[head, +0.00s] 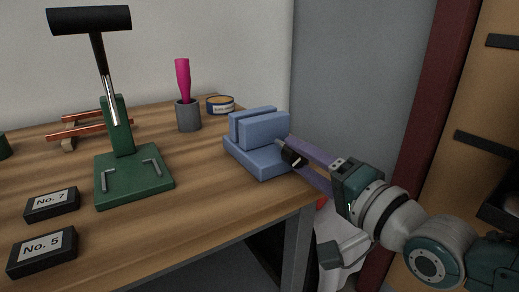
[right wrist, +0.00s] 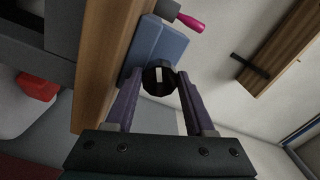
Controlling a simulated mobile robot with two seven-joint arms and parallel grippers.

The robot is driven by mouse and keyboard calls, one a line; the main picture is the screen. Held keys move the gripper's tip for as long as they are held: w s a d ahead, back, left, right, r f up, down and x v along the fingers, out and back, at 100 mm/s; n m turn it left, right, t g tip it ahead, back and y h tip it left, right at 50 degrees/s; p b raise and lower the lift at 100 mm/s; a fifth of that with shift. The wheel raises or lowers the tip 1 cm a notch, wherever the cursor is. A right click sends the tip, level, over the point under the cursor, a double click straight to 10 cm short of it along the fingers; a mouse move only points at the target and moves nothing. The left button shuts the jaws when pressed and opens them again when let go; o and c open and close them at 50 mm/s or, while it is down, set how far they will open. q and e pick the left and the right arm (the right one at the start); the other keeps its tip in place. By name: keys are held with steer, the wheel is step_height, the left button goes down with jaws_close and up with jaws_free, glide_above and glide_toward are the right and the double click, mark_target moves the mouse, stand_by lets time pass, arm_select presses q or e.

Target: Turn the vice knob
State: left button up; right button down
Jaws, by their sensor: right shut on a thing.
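The blue vice (head: 262,145) stands at the right corner of the wooden table, its two jaws upright on a blue base. The black vice knob (head: 291,155) sticks out of its right side. My right gripper (head: 297,156) reaches in from the right and is shut on the knob. In the right wrist view, the dark round knob (right wrist: 159,79) with a pale mark sits between the fingertips of my right gripper (right wrist: 157,82), in front of the blue vice (right wrist: 160,45). My left gripper is not in view.
A grey wall stands behind the vice.

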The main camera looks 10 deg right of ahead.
steer(key=shift+c, duration=1.3)
jaws_free()
steer(key=shift+s, duration=0.1)
steer(key=shift+s+d+r, duration=0.1)
steer(key=shift+s+d, duration=0.05)
steer(key=shift+s, duration=0.1)
steer(key=p+v, duration=0.3)
steer(key=v, duration=0.6)
